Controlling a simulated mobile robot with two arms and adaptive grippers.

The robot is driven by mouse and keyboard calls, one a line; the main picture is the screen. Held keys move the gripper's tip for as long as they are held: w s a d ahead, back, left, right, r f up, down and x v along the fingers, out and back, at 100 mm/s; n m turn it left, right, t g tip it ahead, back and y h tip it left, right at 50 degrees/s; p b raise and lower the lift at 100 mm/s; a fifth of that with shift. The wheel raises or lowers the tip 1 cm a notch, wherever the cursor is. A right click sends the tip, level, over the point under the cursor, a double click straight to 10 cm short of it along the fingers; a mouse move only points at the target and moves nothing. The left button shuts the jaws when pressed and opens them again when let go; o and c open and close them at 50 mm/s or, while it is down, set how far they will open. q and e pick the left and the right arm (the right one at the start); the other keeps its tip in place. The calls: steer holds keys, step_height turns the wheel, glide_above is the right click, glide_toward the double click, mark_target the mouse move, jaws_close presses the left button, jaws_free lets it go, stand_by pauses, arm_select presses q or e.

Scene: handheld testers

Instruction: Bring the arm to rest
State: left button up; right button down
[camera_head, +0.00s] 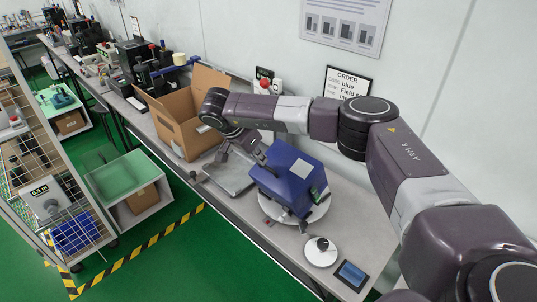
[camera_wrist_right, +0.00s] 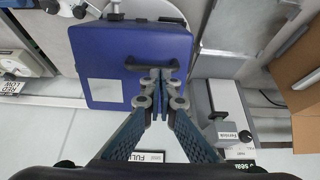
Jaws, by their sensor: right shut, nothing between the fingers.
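My right arm (camera_head: 395,165) reaches in from the right over the bench and bends down at the wrist. Its gripper (camera_head: 263,160) is shut and empty, next to the upper left side of a blue boxy tester (camera_head: 288,172). In the wrist view the shut fingertips (camera_wrist_right: 158,78) overlap the tester's blue face (camera_wrist_right: 125,45), which bears a pale label; I cannot tell whether they touch it. The tester sits on a white round turntable (camera_head: 318,212). My left gripper is not in view.
A white disc with a black knob (camera_head: 320,252) and a small screen (camera_head: 351,274) lie in front. An ORDER sign (camera_head: 345,84) stands by the wall.

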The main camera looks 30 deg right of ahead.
steer(key=s+a+f+m+t+y, duration=0.1)
steer(key=s+a+f+m+y, duration=0.1)
steer(key=a+f+m+y, duration=0.75)
steer(key=s+a+f+m+t+y, duration=0.1)
steer(key=s+a+f+m+y, duration=0.25)
steer(key=a, duration=1.15)
steer(key=s+a+f+m+t+y, duration=0.1)
steer(key=a+f+m+y, duration=0.6)
steer(key=a, duration=0.5)
steer(key=s+d+f+m+t+h, duration=0.3)
steer(key=d+f+m+t+h, duration=0.45)
steer(key=f+m, duration=0.75)
steer(key=s+d+f+m+g+h, duration=0.3)
steer(key=s+d+f+m+g, duration=0.1)
steer(key=s+d+f+m, duration=0.6)
steer(key=s+d+f+m+g+h, duration=0.1)
steer(key=s+d+f+m+g, duration=0.1)
steer(key=s, duration=1)
steer(key=s+d+f+m+g+h, duration=0.1)
steer(key=s+d+f+m+g, duration=0.2)
steer(key=s+f, duration=0.4)
steer(key=s+d+f+m+g+h, duration=0.1)
steer(key=s+f+m, duration=0.4)
steer(key=s, duration=1.3)
steer(key=d+g, duration=0.1)
steer(key=d, duration=0.1)
steer(key=shift+d+h, duration=0.35)
steer(key=shift+d, duration=0.05)
